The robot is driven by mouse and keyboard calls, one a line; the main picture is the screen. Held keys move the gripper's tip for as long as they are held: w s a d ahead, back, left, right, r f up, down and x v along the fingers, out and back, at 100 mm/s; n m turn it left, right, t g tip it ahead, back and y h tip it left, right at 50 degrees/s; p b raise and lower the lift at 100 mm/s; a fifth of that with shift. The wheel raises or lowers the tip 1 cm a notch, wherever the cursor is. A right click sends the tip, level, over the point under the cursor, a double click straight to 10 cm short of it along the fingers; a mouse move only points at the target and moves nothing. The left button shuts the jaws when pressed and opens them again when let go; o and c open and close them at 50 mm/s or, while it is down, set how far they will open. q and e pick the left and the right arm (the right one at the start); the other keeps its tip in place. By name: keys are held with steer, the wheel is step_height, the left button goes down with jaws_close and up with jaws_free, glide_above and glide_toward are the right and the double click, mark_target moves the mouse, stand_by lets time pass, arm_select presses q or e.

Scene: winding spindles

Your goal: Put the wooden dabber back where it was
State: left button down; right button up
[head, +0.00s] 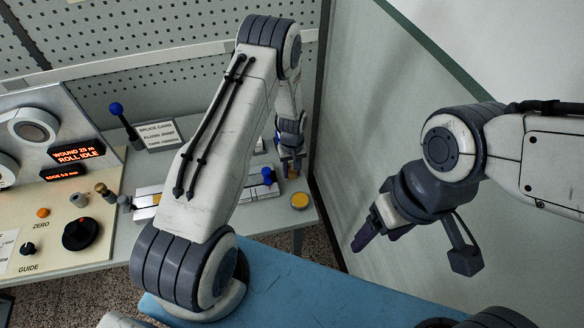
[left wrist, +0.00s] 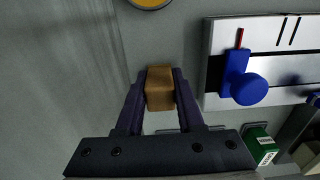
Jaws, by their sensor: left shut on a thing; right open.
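My left gripper (head: 291,160) is at the right end of the grey worktop. In the left wrist view, its two dark fingers (left wrist: 160,98) are shut on the wooden dabber (left wrist: 160,82), a small brown block whose end shows between the fingertips. The dabber is hard to make out in the head view, and I cannot tell whether it touches the worktop. My right gripper (head: 368,232) is open and empty, hanging to the right of the worktop near the pale wall panel.
A round yellow-topped tin (head: 299,200) stands near the worktop's front right corner. A white splicing rail with a blue knob (left wrist: 249,89) lies beside the dabber. A green box (left wrist: 260,146) is close by. The control panel (head: 70,215) fills the left.

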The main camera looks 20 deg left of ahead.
arm_select(q)
steer(key=shift+f, duration=0.25)
steer(key=c, duration=0.5)
jaws_free()
steer(key=shift+r, duration=0.1)
